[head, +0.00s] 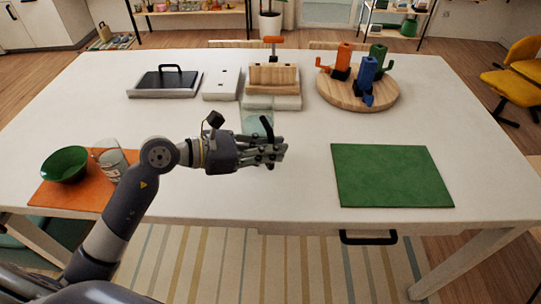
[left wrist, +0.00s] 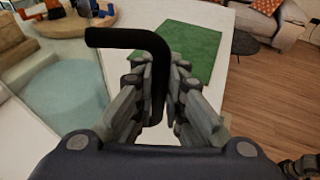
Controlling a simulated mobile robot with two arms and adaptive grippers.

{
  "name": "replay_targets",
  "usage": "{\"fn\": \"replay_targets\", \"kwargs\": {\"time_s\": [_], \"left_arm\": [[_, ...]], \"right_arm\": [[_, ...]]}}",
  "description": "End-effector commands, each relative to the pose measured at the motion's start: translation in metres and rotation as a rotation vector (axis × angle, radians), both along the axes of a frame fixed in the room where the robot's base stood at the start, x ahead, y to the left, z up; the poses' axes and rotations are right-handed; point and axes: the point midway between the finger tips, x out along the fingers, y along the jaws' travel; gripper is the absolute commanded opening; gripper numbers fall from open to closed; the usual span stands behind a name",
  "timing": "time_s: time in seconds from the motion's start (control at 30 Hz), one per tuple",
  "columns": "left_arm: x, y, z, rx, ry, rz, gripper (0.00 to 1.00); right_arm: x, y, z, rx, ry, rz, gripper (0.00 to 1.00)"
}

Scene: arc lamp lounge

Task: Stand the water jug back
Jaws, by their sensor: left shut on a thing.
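The water jug (head: 256,122) is clear with a pale teal tint and has a black handle. In the head view it is just behind my left gripper (head: 272,153), which hides much of it. In the left wrist view the black handle (left wrist: 125,38) runs down between the fingers of my left gripper (left wrist: 158,95), which are shut on it. The teal round of the jug (left wrist: 65,95) shows left of the fingers. I cannot tell whether its base touches the white table (head: 300,205).
A green mat (head: 390,175) lies right of the gripper.

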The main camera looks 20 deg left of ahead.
Motion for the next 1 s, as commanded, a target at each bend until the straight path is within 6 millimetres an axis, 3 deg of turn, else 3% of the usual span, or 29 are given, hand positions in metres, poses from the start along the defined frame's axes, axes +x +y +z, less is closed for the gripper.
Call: {"fn": "replay_targets", "kwargs": {"time_s": [0.23, 0.63, 0.67, 0.73, 1.0], "left_arm": [[-0.001, 0.001, -0.028, -0.002, -0.003, 0.003, 0.0], [-0.001, 0.001, -0.034, 0.0, -0.005, 0.002, 0.0], [-0.002, 0.001, -0.037, 0.001, 0.004, 0.001, 0.15], [-0.002, 0.001, -0.036, 0.001, 0.004, 0.001, 0.31], [-0.002, 0.001, -0.036, 0.0, 0.005, 0.001, 0.31]], "right_arm": [[-0.001, 0.002, 0.008, 0.002, 0.003, 0.001, 0.31], [-0.002, 0.005, 0.004, 0.005, 0.003, 0.002, 0.31], [-0.002, 0.005, 0.004, 0.005, 0.003, 0.002, 0.31], [-0.002, 0.005, 0.005, 0.005, 0.003, 0.002, 0.31], [-0.002, 0.005, 0.005, 0.005, 0.003, 0.001, 0.31]]}}
